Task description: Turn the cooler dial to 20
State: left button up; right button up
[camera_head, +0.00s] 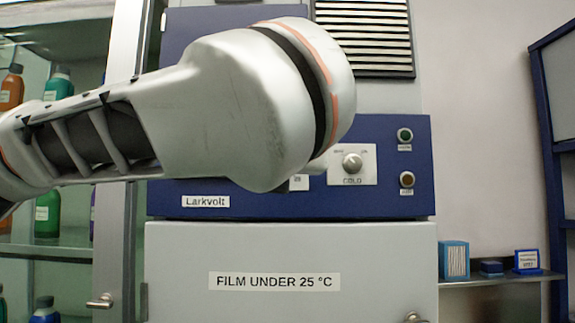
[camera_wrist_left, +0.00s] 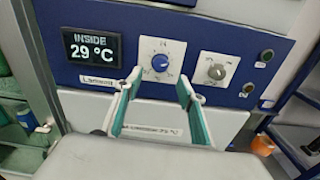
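In the left wrist view, a round blue dial (camera_wrist_left: 160,63) sits on a white plate with a printed scale around it. Its pointer is too small to read. A display (camera_wrist_left: 92,48) left of it reads INSIDE 29 °C. A grey knob (camera_wrist_left: 217,72) sits on a plate to its right; in the head view this knob (camera_head: 352,162) is labelled COLD. My left gripper (camera_wrist_left: 160,84) is open and empty, its teal-padded fingers pointing at the panel just below the blue dial, apparently apart from it. In the head view my left arm hides the dial, display and gripper. My right gripper is not in view.
A green button (camera_head: 405,135) and an amber button (camera_head: 407,180) sit right of the grey knob. The cooler door (camera_head: 290,250) below reads FILM UNDER 25 °C. A glass cabinet with bottles (camera_head: 48,213) stands left. A shelf (camera_head: 500,280) with small boxes is right.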

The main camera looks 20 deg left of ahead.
pick_arm(q)
jog(key=p+x, duration=0.2)
jog(key=x, duration=0.5)
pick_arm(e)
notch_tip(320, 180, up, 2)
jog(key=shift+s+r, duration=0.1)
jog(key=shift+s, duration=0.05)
pick_arm(q)
jog(key=shift+w+f, duration=0.15)
jog(key=c, duration=1.1)
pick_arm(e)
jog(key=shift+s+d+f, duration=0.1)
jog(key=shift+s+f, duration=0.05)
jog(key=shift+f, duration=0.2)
